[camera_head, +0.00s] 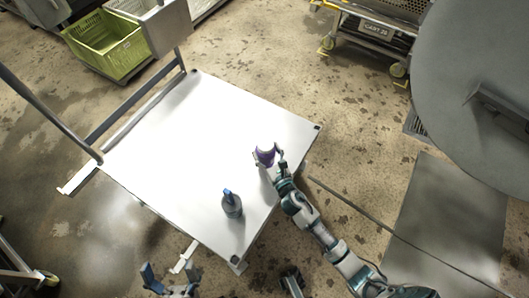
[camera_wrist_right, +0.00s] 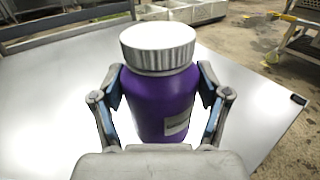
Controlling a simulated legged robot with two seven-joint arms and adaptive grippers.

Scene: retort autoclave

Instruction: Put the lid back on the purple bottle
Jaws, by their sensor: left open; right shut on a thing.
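The purple bottle (camera_wrist_right: 160,105) stands upright between the fingers of my right gripper (camera_wrist_right: 160,92), which is shut on its body. It also shows in the head view (camera_head: 265,157), near the right side of the white table (camera_head: 150,150). A ribbed whitish lid (camera_wrist_right: 158,47) sits on top of the bottle in the right wrist view; whether it is fully seated I cannot tell. My left gripper (camera_head: 170,274) is open and empty at the bottom of the head view, off the table's near edge.
A dark grey bottle with a blue top (camera_head: 231,205) stands on the table, nearer and left of the purple bottle. The table's left part is clear. A metal rail (camera_head: 135,110) runs along its far left side. A green crate (camera_head: 105,43) and a cart (camera_head: 370,30) stand beyond.

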